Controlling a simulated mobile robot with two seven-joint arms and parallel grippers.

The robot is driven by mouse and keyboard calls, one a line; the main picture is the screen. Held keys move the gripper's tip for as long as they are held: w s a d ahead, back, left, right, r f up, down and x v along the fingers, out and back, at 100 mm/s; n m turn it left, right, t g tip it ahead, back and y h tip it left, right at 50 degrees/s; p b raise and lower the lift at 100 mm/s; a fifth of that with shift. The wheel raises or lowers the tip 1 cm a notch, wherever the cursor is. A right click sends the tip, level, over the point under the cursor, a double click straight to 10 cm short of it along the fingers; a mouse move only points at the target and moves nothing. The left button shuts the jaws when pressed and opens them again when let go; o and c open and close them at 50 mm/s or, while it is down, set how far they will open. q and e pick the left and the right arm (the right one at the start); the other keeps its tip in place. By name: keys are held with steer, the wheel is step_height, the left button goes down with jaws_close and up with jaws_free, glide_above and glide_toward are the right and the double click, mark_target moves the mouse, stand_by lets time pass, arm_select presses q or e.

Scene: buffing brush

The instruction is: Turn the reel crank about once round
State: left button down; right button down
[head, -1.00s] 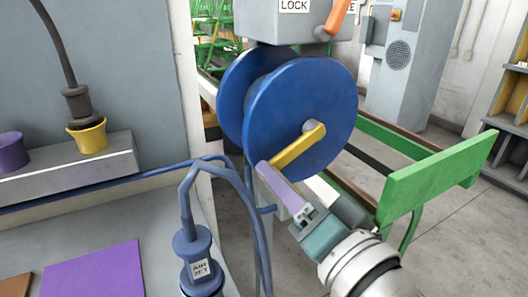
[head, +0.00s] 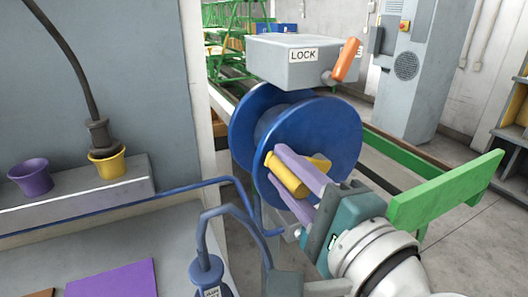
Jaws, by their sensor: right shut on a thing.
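The blue reel (head: 335,125) stands in the middle of the head view, with its round flange facing me. Its yellow crank (head: 320,163) has a thick yellow handle (head: 287,178) pointing towards me at the lower left of the flange. My right gripper (head: 276,165) comes in from the lower right. Its two purple fingers lie on either side of the handle and are shut on it. The fingers hide part of the crank and the hub. My left gripper is not in view.
A grey box marked LOCK (head: 275,62) with an orange lever (head: 346,60) sits above the reel. A green panel (head: 445,190) stands to the right. A blue hose (head: 195,184) and a bench with purple (head: 32,178) and yellow (head: 107,168) cups are left.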

steer(key=shift+w+d+r, duration=0.1)
steer(key=shift+r, duration=0.55)
steer(key=shift+d+r, duration=0.1)
steer(key=shift+d, duration=0.05)
steer(key=c, duration=0.7)
jaws_free()
steer(key=shift+o, duration=0.2)
steer(key=shift+f, duration=0.2)
steer(key=shift+s+d, duration=0.1)
steer(key=shift+s, duration=0.2)
steer(key=v, duration=0.9)
steer(key=shift+s, duration=0.15)
steer(key=shift+r, duration=0.1)
